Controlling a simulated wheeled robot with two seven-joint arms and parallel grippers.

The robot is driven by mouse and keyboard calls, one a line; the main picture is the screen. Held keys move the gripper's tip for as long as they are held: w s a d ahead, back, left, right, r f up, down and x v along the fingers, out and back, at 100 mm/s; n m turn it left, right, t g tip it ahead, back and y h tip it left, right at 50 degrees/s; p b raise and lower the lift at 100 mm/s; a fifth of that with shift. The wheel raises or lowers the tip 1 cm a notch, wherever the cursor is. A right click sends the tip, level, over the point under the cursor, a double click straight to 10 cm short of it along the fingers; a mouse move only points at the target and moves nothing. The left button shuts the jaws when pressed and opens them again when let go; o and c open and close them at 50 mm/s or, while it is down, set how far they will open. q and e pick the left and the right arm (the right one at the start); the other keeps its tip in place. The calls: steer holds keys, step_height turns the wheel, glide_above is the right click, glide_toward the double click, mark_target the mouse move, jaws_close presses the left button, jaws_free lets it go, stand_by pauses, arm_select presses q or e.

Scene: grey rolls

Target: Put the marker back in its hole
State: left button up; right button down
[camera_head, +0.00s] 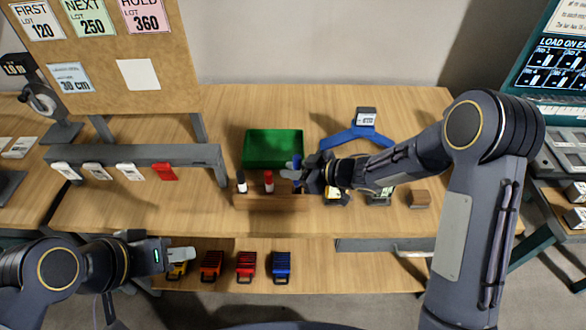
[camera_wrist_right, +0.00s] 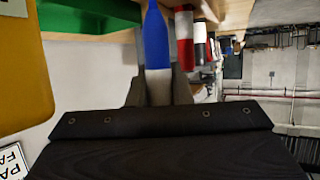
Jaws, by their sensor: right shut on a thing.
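A wooden marker block (camera_head: 270,201) stands near the table's front edge. A black-and-white marker (camera_head: 241,182) and a red-and-white marker (camera_head: 268,181) stand upright in it. My right gripper (camera_head: 301,174) is shut on the blue marker (camera_head: 296,162) at the block's right end. In the right wrist view the blue marker (camera_wrist_right: 156,35) sits between my fingers, beside the red marker (camera_wrist_right: 184,35) and the black marker (camera_wrist_right: 200,42). The fingers hide its lower part in the head view, so I cannot tell whether it is in a hole. My left gripper (camera_head: 182,254) is away at the lower left.
A green bin (camera_head: 273,148) stands behind the block. A blue stand (camera_head: 356,134) is behind my right forearm, and a small brown block (camera_head: 419,198) lies to the right. A grey rail (camera_head: 135,154) is at left.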

steer(key=shift+f+b, duration=0.5)
steer(key=shift+f, duration=0.3)
stand_by(0.5)
steer(key=c, duration=1.2)
jaws_free()
steer(key=shift+c, duration=0.2)
steer(key=v, duration=0.8)
steer(key=shift+w+r, duration=0.1)
steer(key=shift+r, duration=0.05)
